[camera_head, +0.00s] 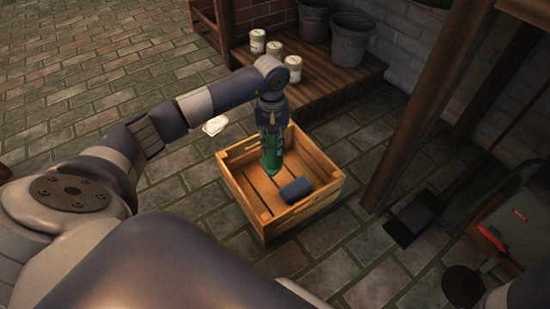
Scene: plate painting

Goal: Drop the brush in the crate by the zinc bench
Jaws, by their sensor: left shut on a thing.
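My left gripper (271,125) is shut on an upright green thing (271,158), likely the brush, with its upper part hidden between the fingers. Its tapered lower end points down over the left-back part of the open wooden crate (303,211). I cannot tell whether it touches the slatted bottom. A dark blue block-like thing (295,190) lies inside the crate, towards the front right. My right gripper is not in view. I cannot tell which bench is the zinc one.
Behind the crate is a low wooden platform (330,90) with several pale jars (258,42) and dark buckets (352,38). A white crumpled thing (215,126) shows left of the crate. A wooden post (425,110) stands to the right. Paving at left is clear.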

